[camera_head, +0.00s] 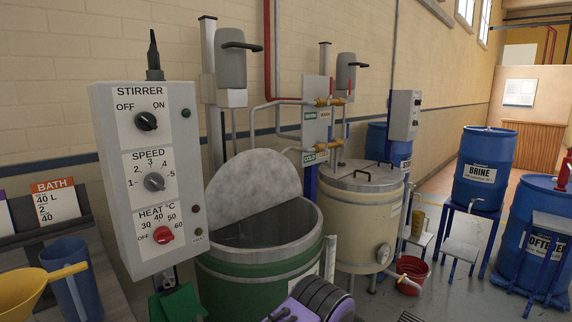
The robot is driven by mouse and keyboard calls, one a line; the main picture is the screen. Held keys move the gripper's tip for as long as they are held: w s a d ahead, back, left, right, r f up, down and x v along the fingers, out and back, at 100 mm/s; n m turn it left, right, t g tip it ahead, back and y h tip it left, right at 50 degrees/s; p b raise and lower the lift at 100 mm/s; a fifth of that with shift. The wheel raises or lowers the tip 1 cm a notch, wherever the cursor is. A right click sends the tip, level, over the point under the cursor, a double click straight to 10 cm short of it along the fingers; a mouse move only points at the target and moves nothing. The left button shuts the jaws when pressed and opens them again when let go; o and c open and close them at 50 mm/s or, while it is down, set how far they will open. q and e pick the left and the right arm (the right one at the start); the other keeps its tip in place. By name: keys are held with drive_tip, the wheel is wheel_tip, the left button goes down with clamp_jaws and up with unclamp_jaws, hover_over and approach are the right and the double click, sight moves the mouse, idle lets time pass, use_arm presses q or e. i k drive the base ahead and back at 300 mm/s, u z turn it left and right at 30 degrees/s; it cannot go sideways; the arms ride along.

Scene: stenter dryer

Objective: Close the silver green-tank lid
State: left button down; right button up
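The silver lid (262,185) of the green tank stands raised and tilted up at the back of the tank's opening. It is a flat grey metal disc with a rounded top edge. The green tank (262,285) is in the middle foreground with a metal rim, and its dark interior shows below the lid. The control box partly covers the tank's left side. The lid's hinge is not clearly visible.
A control box (150,180) with knobs stands close at left. A cream tank (358,225) with a closed lid stands right of the green tank. A red bucket (411,272) and blue barrels (486,165) are at right.

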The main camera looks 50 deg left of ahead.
sight(253, 181)
drive_tip(key=z, duration=0.15)
drive_tip(key=i, duration=0.9)
drive_tip(key=u, duration=0.4)
drive_tip(key=i, duration=0.75)
drive_tip(key=u, duration=0.7)
